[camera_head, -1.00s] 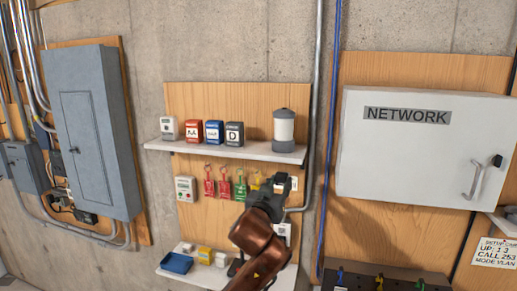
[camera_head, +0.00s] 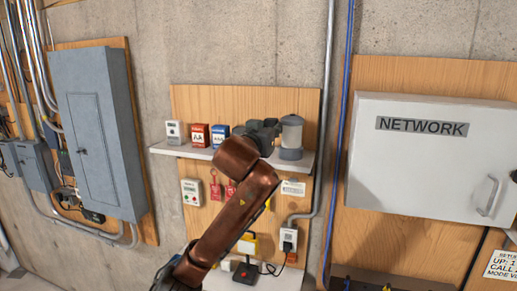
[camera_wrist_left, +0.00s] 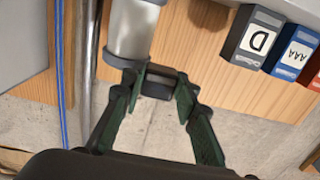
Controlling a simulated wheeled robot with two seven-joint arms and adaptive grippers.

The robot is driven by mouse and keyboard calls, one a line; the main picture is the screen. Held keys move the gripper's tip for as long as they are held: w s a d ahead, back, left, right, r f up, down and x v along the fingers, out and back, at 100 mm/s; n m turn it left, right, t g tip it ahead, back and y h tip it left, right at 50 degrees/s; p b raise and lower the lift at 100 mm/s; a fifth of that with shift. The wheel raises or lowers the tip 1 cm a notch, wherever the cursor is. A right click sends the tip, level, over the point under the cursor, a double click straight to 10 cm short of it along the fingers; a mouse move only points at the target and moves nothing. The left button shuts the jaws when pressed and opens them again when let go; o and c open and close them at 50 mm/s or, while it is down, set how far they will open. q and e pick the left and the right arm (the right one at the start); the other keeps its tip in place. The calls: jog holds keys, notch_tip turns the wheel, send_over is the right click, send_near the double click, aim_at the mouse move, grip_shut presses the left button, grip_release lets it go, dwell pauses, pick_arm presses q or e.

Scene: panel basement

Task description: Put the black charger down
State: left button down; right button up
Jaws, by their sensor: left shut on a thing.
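My left gripper (camera_head: 264,130) is at the upper shelf, just left of the lantern-like canister (camera_head: 291,133). In the left wrist view its green-padded fingers (camera_wrist_left: 161,84) are closed on a small black block, the black charger (camera_wrist_left: 156,86). The charger is beside the canister's dark base, between the canister and the dark "D" battery box (camera_wrist_left: 257,38). In the head view the gripper and arm hide the charger and the "D" box. Whether the charger touches the upper shelf (camera_head: 176,151) cannot be told. My right gripper is not in view.
Red (camera_head: 199,135) and blue (camera_head: 219,135) battery boxes and a white device (camera_head: 175,132) stand left on the shelf. Below are hanging tags, an outlet with a plug (camera_head: 288,239) and a black device (camera_head: 245,273). A grey conduit (camera_head: 325,120) runs at right.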

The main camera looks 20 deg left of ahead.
pick_arm(q)
jog(key=w+a+f, duration=0.2)
jog(key=f, duration=0.1)
jog(key=w+a+f+p, duration=0.1)
jog(key=f, duration=0.1)
jog(key=shift+w+a+f, duration=0.1)
jog(key=shift+w+a, duration=0.1)
jog(key=shift+w, duration=0.2)
jog(key=f, duration=0.1)
jog(key=f+p, duration=0.1)
jog(key=f, duration=0.2)
jog(key=shift+w+a, duration=0.25)
jog(key=shift+a, duration=0.1)
jog(key=shift+d, duration=0.15)
jog(key=shift+f, duration=0.6)
jog(key=c, duration=1.5)
grip_release()
jog(key=shift+r, duration=0.1)
